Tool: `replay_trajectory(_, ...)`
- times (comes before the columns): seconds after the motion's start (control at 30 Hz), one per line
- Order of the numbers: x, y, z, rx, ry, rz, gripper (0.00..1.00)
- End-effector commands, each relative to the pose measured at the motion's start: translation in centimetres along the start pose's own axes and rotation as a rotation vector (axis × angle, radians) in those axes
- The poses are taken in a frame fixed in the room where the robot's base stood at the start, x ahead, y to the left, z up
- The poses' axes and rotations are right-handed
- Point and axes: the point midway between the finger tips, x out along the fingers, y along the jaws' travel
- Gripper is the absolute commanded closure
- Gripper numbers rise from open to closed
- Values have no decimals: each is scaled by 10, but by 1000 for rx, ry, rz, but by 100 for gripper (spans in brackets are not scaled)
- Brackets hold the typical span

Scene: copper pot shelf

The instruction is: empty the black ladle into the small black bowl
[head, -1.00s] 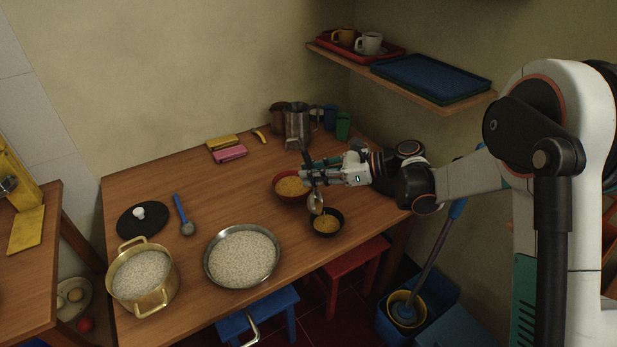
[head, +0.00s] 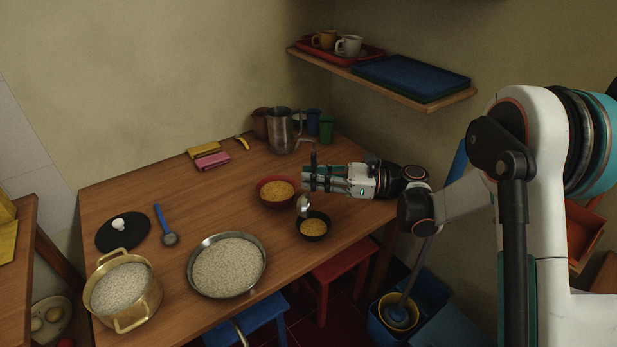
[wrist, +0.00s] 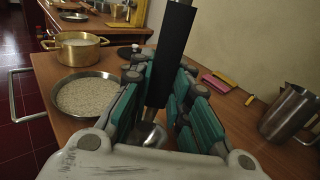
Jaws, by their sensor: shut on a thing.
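My gripper (head: 311,179) is shut on the dark handle of the black ladle and holds it over the right part of the table. The ladle's shiny metal cup (head: 303,205) hangs below the fingers, just above the left rear rim of the small black bowl (head: 314,237). Yellow-orange grains lie in that bowl. In the wrist view the black ladle (wrist: 171,58) stands between the green finger pads, with its cup low in the picture. I cannot see inside the cup. The black bowl is hidden in the wrist view.
A red bowl (head: 262,198) of yellow grains stands close behind and left of the black bowl. A steel pitcher (head: 284,131) stands at the back. A wide pan (head: 194,270) and a brass pot (head: 144,306) are at the left front. A shelf (head: 430,102) hangs above right.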

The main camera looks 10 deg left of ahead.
Motion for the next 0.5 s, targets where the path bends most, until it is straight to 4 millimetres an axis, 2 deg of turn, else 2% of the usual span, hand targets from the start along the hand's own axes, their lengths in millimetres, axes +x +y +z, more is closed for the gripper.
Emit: replay_trajectory(0.5,-23,0,-5,0,-171,-1,100)
